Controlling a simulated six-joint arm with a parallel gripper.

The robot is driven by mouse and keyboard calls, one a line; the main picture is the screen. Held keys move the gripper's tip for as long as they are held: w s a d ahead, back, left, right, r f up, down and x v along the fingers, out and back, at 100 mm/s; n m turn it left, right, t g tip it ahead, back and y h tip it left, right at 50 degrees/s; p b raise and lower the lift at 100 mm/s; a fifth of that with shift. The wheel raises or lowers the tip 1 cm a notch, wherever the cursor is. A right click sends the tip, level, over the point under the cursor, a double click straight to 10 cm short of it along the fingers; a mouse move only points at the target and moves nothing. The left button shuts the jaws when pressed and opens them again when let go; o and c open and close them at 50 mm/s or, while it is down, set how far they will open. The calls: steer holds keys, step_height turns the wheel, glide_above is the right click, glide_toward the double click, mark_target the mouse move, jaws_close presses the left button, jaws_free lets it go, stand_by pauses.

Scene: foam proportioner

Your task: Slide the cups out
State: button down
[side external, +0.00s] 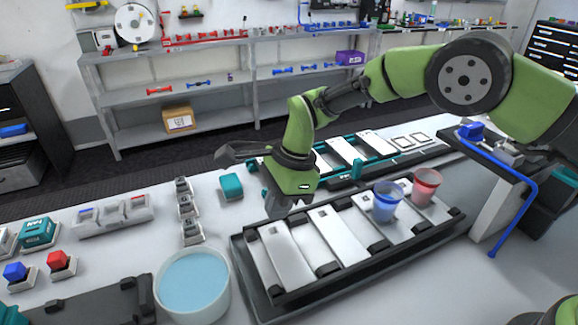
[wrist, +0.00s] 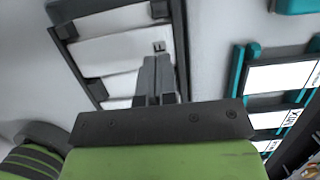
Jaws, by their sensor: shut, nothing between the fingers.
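A translucent blue cup (side external: 384,207) and a translucent red cup (side external: 424,189) stand upright side by side on the right part of a black-framed rack with pale slats (side external: 322,290). My gripper (side external: 281,212) points down over the rack's left end, well to the left of both cups and apart from them. In the wrist view its two fingers (wrist: 156,62) are together and empty, over a pale slat (wrist: 112,52). The cups do not show in the wrist view. The fingertips are small and dark in the side view, so their height above the slat is unclear.
A round tub of light-blue liquid (side external: 192,285) stands at the rack's front left. A teal-framed rack (side external: 345,165) lies behind, with a teal block (side external: 231,186) to its left. A blue bent rod (side external: 520,215) stands at the right. Small switch-like parts (side external: 188,212) sit at left.

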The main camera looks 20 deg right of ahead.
steer(key=v, duration=0.8)
glide_toward(303, 216)
steer(key=d+r, duration=0.3)
steer(key=d, duration=0.3)
steer(key=x, duration=0.9)
steer(key=shift+d+f, duration=0.15)
steer(key=shift+d, duration=0.05)
steer(key=a, duration=0.1)
steer(key=a+f, duration=0.1)
steer(key=a, duration=0.1)
steer(key=shift+a+f, duration=0.1)
steer(key=shift+f, duration=0.05)
steer(key=shift+a+f, duration=0.1)
steer(key=shift+a, duration=0.4)
steer(key=shift+a, duration=1.05)
steer(key=shift+d, duration=0.2)
